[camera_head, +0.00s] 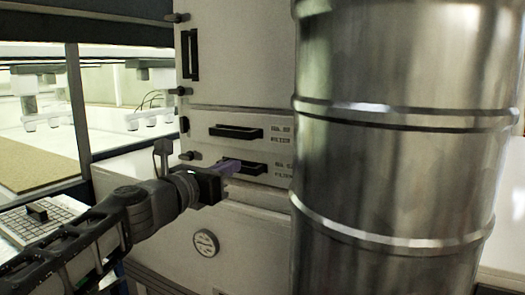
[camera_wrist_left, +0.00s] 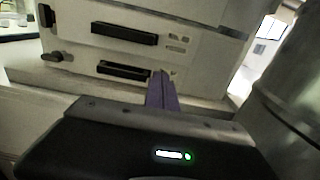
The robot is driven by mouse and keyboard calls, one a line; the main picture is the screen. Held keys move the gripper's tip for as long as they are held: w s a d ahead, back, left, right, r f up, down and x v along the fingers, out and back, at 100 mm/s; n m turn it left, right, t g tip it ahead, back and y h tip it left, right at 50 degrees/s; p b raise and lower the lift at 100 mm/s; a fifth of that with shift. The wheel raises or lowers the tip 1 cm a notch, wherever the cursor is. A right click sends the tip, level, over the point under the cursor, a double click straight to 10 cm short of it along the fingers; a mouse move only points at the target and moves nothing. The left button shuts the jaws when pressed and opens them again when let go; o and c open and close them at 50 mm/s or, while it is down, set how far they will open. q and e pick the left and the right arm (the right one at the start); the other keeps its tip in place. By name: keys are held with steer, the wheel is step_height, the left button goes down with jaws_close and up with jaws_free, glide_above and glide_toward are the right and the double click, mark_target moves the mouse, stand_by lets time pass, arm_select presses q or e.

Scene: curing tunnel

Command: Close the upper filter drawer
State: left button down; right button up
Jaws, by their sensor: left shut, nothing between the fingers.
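The upper filter drawer (camera_head: 210,119) is a pale front with a black recessed handle (camera_head: 236,132) in the cabinet; the handle also shows in the left wrist view (camera_wrist_left: 124,33). I cannot tell how far this drawer stands out. The lower filter drawer has a similar black handle (camera_head: 262,169), seen also in the left wrist view (camera_wrist_left: 124,70). My left gripper (camera_head: 232,166) is shut and empty, its purple fingers pointing at the lower drawer's front, below the upper drawer. In the left wrist view its fingertips (camera_wrist_left: 162,76) are beside the lower handle's right end; contact is unclear. My right gripper is out of view.
A large ribbed metal drum (camera_head: 395,165) stands close on the right and hides the cabinet's right side. A round gauge (camera_head: 206,242) is on the cabinet below the drawers. Small dark latches (camera_head: 187,156) stick out on its left edge. A framed bay with a keyboard-like panel (camera_head: 40,215) lies left.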

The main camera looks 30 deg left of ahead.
arm_select(q)
steer(key=p, duration=0.1)
glide_toward(268, 149)
steer(key=w, duration=0.7)
steer(key=shift+a, duration=0.15)
steer(key=shift+s, duration=0.1)
stand_by(0.4)
